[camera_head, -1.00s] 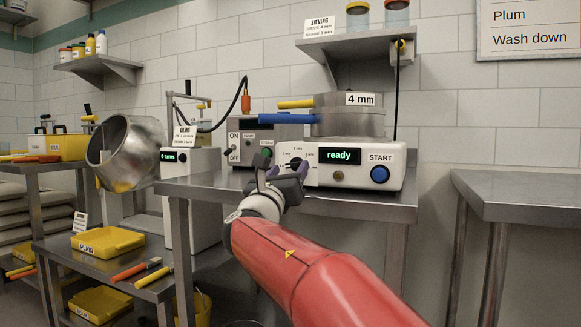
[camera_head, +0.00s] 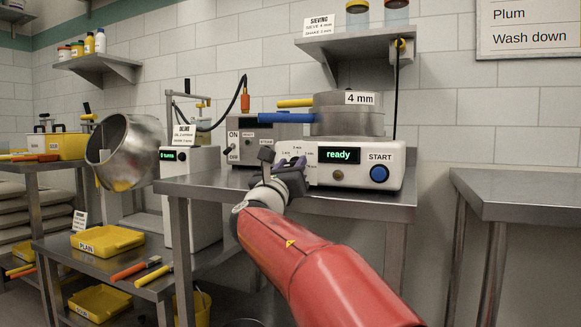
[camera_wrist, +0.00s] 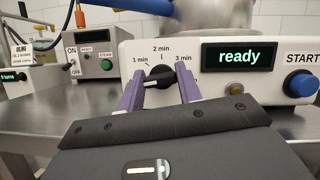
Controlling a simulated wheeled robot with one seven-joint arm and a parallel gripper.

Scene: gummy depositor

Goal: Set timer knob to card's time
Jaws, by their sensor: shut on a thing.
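The timer knob (camera_wrist: 160,76) is a small black knob on the white sieve shaker's front panel (camera_wrist: 222,92). The wrist view shows dial labels of 1 min at left, 2 min at top and 3 min at right. A pale mark shows on the knob's lower left; its exact setting is hard to read. My gripper (camera_wrist: 160,83) has purple fingers on either side of the knob and is shut on it. In the head view my gripper (camera_head: 288,170) hides the knob. The sieving card (camera_head: 319,26) stands on the shelf above; its small lines are hard to read.
The shaker's display (camera_head: 339,155) reads "ready". The blue START button (camera_head: 379,173) is to its right, and a sieve labelled 4 mm (camera_head: 352,120) sits on top. A grey ON/OFF box (camera_head: 265,135) stands close at left. The right table (camera_head: 530,195) is bare.

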